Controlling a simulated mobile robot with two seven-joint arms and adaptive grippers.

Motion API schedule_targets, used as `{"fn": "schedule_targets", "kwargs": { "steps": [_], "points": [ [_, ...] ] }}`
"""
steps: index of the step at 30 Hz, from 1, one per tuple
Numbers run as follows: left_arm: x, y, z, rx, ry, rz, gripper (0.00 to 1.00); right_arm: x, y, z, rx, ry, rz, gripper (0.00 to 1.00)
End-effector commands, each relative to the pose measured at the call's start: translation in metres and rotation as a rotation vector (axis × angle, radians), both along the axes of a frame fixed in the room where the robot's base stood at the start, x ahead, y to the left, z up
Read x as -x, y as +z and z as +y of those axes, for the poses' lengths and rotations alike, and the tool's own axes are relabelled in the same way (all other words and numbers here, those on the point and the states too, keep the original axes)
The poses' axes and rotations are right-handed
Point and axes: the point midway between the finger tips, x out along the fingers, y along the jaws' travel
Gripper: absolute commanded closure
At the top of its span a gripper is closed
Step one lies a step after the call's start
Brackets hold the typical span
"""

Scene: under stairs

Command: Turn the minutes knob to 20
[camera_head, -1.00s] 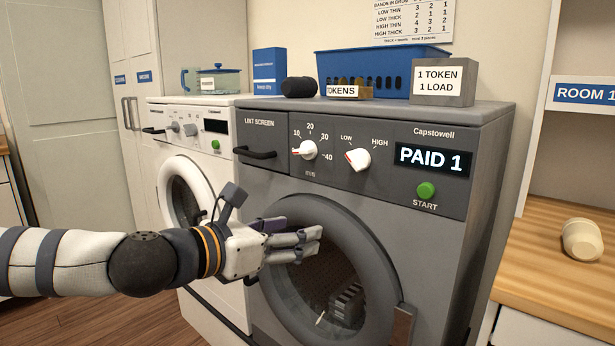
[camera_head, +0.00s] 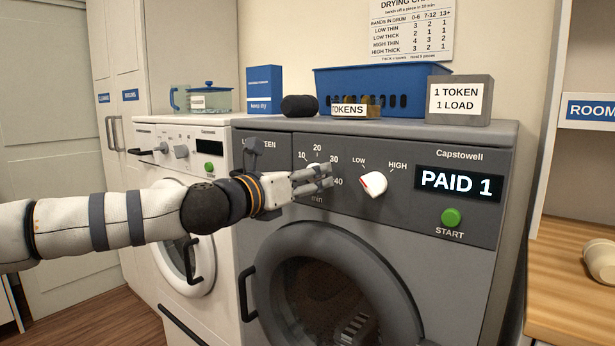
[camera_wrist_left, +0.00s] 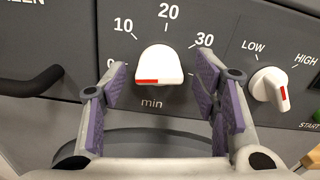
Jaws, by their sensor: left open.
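The minutes knob (camera_head: 314,167) is a white dial on the grey dryer's panel. It is mostly hidden behind my fingers in the head view. In the left wrist view the knob (camera_wrist_left: 159,63) is clear, with a red mark at its lower left, below and away from the printed 20 (camera_wrist_left: 168,12). My left gripper (camera_head: 320,178) is open in front of the panel. In the left wrist view its two fingers (camera_wrist_left: 168,88) stand apart, one on each side of the knob, with visible gaps.
The LOW/HIGH knob (camera_head: 374,184) is close to the right of my fingers. The display (camera_head: 460,183) reads PAID 1, above a green START button (camera_head: 451,217). A black handle (camera_wrist_left: 32,82) is left of the knob. A blue basket (camera_head: 380,86) and token box (camera_head: 459,100) stand on top.

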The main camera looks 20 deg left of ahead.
Motion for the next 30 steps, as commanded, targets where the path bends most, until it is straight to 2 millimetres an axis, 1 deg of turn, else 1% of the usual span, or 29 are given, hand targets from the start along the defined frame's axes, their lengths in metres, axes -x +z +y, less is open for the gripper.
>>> {"fn": "schedule_targets", "kwargs": {
  "steps": [3, 9, 10, 11, 12, 14, 15, 16, 23, 30],
  "points": [
    [-0.0056, 0.0002, -0.0023, -0.001, -0.001, -0.001, 0.45, -0.0003, 0.0004, 0.0001, 0.000, 0.000, -0.001, 0.60],
    [-0.0060, -0.0001, -0.0023, -0.001, -0.001, -0.001, 0.45, -0.0003, 0.0003, 0.0001, 0.000, 0.000, -0.001, 0.60],
    [-0.0059, -0.0001, -0.0023, -0.001, -0.001, -0.001, 0.50, -0.0003, 0.0003, 0.0001, 0.000, 0.000, -0.001, 0.60],
    [-0.0059, -0.0002, -0.0023, -0.001, -0.001, -0.001, 0.56, -0.0003, 0.0003, 0.0001, 0.000, 0.000, -0.001, 0.60],
    [-0.0058, -0.0002, -0.0022, -0.001, 0.000, 0.000, 0.65, -0.0003, 0.0003, 0.0001, 0.000, 0.000, -0.001, 0.60],
    [-0.0058, -0.0002, -0.0022, -0.001, 0.000, 0.000, 0.79, -0.0003, 0.0003, 0.0001, 0.000, 0.000, -0.001, 0.60],
    [-0.0058, -0.0002, -0.0022, -0.001, 0.000, 0.000, 0.88, -0.0003, 0.0003, 0.0001, 0.000, 0.000, -0.001, 0.60],
    [-0.0057, -0.0001, -0.0022, -0.001, 0.000, 0.000, 0.93, -0.0003, 0.0003, 0.0001, 0.000, 0.000, -0.001, 0.60],
    [-0.0056, -0.0003, -0.0023, -0.010, -0.001, -0.004, 0.93, -0.0001, 0.0000, 0.0001, 0.000, 0.000, 0.000, 0.60],
    [-0.0058, -0.0007, -0.0021, -0.101, 0.000, -0.037, 0.93, 0.0009, -0.0013, 0.0000, 0.000, 0.000, 0.003, 0.60]
  ]
}}
